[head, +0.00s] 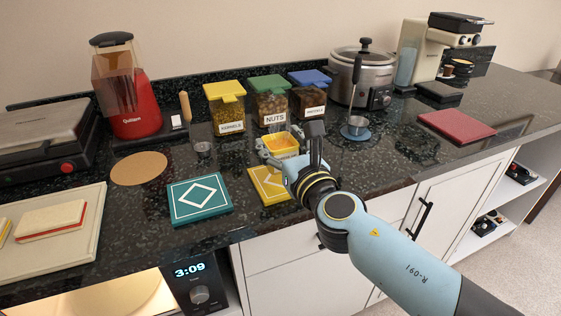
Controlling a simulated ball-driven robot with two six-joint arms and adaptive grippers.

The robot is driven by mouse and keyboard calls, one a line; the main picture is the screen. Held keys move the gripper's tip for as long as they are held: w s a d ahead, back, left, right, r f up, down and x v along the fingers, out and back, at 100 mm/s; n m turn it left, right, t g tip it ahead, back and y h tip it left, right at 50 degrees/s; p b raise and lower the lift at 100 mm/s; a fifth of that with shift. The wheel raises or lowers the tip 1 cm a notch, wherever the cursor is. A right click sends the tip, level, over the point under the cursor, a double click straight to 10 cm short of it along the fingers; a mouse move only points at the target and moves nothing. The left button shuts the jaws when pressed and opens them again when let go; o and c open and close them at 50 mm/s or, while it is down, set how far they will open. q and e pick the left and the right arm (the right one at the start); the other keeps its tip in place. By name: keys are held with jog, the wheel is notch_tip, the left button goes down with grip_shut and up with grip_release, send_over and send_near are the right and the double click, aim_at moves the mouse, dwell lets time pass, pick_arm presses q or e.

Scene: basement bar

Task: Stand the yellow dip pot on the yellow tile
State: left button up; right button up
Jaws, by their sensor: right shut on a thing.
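The yellow dip pot (281,143) is a small square yellow cup at the middle of the counter. My right gripper (283,148) is shut on it, with fingers on both sides. The yellow tile (265,186) has a white pattern and lies at the counter's front, just right of the teal tile. My right gripper and arm hide its right part. The pot is at or behind the tile's far edge in the picture; I cannot tell whether it touches anything below. My left gripper does not show.
A teal tile (199,199) lies left of the yellow one. Lidded jars (270,104) stand behind the pot. A ladle (355,127) rests on a blue coaster at right. A red board (456,125) lies farther right.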

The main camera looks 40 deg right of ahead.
aim_at(281, 157)
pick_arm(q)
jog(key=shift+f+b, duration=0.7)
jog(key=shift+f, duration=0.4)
pick_arm(e)
jog(key=shift+f, duration=1.5)
jog(key=shift+f, duration=0.2)
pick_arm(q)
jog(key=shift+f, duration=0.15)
pick_arm(e)
jog(key=o, duration=1.4)
jog(key=shift+c, duration=0.2)
jog(key=shift+r, duration=0.1)
